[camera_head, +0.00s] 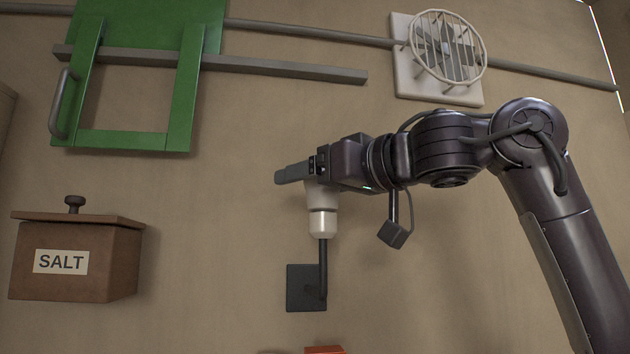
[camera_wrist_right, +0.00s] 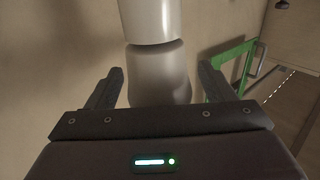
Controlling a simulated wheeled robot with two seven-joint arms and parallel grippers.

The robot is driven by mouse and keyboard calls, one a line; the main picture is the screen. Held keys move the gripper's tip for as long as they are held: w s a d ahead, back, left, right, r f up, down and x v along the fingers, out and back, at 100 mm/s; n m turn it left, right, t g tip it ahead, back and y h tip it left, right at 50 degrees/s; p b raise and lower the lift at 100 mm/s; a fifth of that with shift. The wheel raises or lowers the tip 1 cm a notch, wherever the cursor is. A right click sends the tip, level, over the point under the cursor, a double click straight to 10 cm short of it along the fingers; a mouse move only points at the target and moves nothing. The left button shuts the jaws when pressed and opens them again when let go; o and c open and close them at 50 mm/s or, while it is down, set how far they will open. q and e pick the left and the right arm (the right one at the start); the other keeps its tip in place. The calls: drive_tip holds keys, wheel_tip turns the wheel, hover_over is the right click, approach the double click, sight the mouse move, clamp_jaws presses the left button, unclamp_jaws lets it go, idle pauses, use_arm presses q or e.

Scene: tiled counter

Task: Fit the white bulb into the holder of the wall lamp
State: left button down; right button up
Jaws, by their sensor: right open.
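The white bulb (camera_head: 318,193) stands upright, base down, at the top of the wall lamp's cream holder (camera_head: 323,224); they meet with no visible gap. How deep the base sits inside is hidden. The holder is on a dark stem from a square black wall plate (camera_head: 303,290). My right gripper (camera_head: 292,174) is at the bulb's upper part and hides its top in the head view. In the right wrist view, the bulb (camera_wrist_right: 158,75) is between the open fingers (camera_wrist_right: 158,88), with a gap on each side, and the holder (camera_wrist_right: 151,20) is beyond it. My left gripper is out of view.
A green frame (camera_head: 135,140) with a handle hangs on a rail at upper left. A wooden salt box (camera_head: 110,265) is at lower left. A caged fan (camera_head: 446,50) is at upper right. A red thing (camera_head: 324,350) shows at the bottom edge. The wall around the lamp is bare.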

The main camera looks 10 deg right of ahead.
drive_tip(key=shift+s+d, duration=0.15)
drive_tip(key=shift+s, duration=0.05)
drive_tip(key=b+v, duration=0.3)
drive_tip(key=v, duration=0.4)
drive_tip(key=shift+b, duration=0.35)
drive_tip(key=shift+s, duration=0.1)
drive_tip(key=shift+d, duration=0.1)
